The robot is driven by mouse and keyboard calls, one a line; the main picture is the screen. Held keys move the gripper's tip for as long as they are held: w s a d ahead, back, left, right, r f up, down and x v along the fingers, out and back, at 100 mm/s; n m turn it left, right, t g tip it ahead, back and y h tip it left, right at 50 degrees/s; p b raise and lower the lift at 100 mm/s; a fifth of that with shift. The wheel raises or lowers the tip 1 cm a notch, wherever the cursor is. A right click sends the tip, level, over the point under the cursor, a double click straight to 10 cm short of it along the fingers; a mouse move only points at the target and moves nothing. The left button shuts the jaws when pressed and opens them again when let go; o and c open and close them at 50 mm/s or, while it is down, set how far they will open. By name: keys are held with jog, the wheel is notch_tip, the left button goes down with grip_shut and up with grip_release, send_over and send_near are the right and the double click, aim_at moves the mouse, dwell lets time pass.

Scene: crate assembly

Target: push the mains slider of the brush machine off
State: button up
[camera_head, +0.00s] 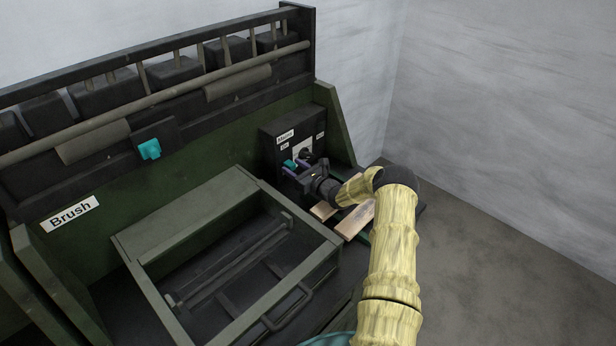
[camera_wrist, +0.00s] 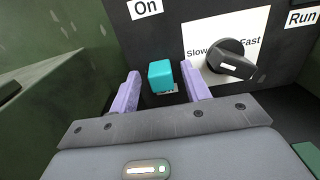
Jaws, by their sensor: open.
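The brush machine's control box (camera_head: 270,145) carries a "Mains" label and, below it, an "On" label. The mains slider is a small teal block (camera_wrist: 161,74), below the "On" label (camera_wrist: 145,8) in the wrist view. A white patch just under it is mostly hidden. In the head view the slider (camera_head: 289,164) is partly covered by my gripper. My gripper (camera_wrist: 160,70) is open, its two lilac fingers either side of the slider. Gaps show between the slider and both fingers, so it is not gripped. My gripper (camera_head: 295,166) reaches the box from the right.
A black Slow–Fast knob (camera_wrist: 232,60) sits close right of the right finger, with a "Run" label (camera_wrist: 302,17) beyond. A green panel (camera_wrist: 50,45) stands to the left. Wooden pieces (camera_head: 355,222) lie below my arm. A framed tray (camera_head: 190,210) fills the front.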

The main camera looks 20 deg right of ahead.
jog(key=v, duration=1.7)
jog(key=shift+s+f+b, duration=0.1)
jog(key=shift+s+b, duration=0.05)
jog(key=shift+b, duration=0.2)
